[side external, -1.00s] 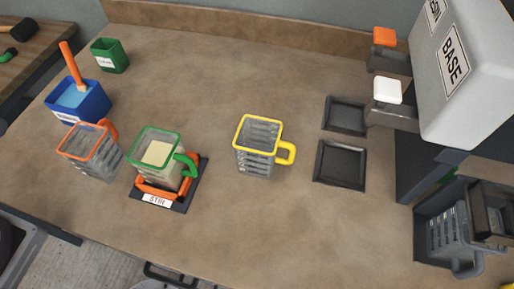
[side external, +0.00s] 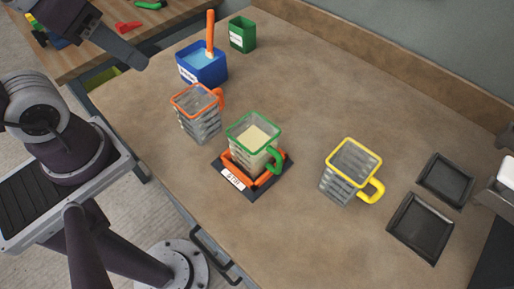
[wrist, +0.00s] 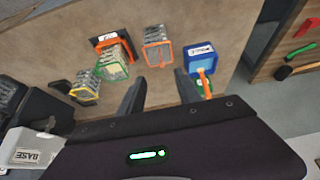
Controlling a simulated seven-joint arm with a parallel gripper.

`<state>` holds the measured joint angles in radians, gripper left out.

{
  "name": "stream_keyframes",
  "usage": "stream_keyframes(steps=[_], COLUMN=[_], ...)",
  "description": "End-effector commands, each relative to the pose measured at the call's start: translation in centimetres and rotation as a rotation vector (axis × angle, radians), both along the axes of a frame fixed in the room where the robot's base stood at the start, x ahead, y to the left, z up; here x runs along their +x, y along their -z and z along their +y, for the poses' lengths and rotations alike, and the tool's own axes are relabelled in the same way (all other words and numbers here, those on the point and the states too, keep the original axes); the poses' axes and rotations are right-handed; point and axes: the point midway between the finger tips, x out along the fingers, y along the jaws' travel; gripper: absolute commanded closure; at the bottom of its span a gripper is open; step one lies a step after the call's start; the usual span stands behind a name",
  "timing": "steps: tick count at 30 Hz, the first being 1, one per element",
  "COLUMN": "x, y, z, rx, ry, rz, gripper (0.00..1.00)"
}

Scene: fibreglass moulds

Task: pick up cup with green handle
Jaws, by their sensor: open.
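The cup with the green handle (side external: 250,148) is clear and ribbed, with a green rim and pale contents. It stands upright on the black and orange stand labelled STIR (side external: 230,178), its handle toward the lower right. The cup also shows in the wrist view (wrist: 113,68), left of my fingers. My gripper (wrist: 160,82) is open and empty in the wrist view, its two dark fingers apart and clear of the cup. In the side view a dark part of my arm reaches in at the top left, away from the cup; the fingertips are not clear there.
An orange-rimmed cup (side external: 198,112) stands close left of the green one, a yellow-rimmed cup (side external: 350,172) to its right. A blue tub (side external: 203,68) with an orange-handled tool and a green tub (side external: 242,35) stand behind. Black trays (side external: 420,228) lie at right. Counter between is clear.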

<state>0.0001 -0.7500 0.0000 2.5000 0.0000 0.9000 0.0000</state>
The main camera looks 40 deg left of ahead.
Motion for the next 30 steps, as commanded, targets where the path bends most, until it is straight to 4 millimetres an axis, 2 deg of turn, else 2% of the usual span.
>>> stream_keyframes(steps=[3, 5, 14, 16, 17, 19, 20, 21, 23, 24, 26, 28, 29, 30], x=[0.0, 0.0, 0.4, 2.9, 4.8, 10.9, 13.9, 17.8, 22.9, 25.4, 27.4, 26.8, 25.7, 23.7], y=[0.0, 0.0, 0.0, -0.4, -0.7, -1.5, -1.7, -1.8, -0.9, 0.5, 3.6, 7.6, 9.2, 10.9], z=[0.0, 0.0, 0.3, 1.8, 2.8, 5.4, 6.1, 6.4, 5.2, 3.7, 0.5, -3.4, -4.7, -6.2], rx=[0.000, 0.000, 0.012, 0.079, 0.130, 0.279, 0.339, 0.405, 0.451, 0.443, 0.368, 0.196, 0.104, -0.029], ry=[0.000, 0.000, -0.002, -0.004, 0.003, 0.065, 0.119, 0.216, 0.403, 0.546, 0.775, 1.031, 1.126, 1.236], rz=[0.000, 0.000, -0.006, -0.046, -0.077, -0.185, -0.238, -0.310, -0.408, -0.462, -0.525, -0.566, -0.574, -0.576], gripper=[0.61, 0.72, 0.72, 0.72, 0.72, 0.72, 0.72, 0.72, 0.72, 0.72, 0.72, 0.72, 0.72, 0.72])
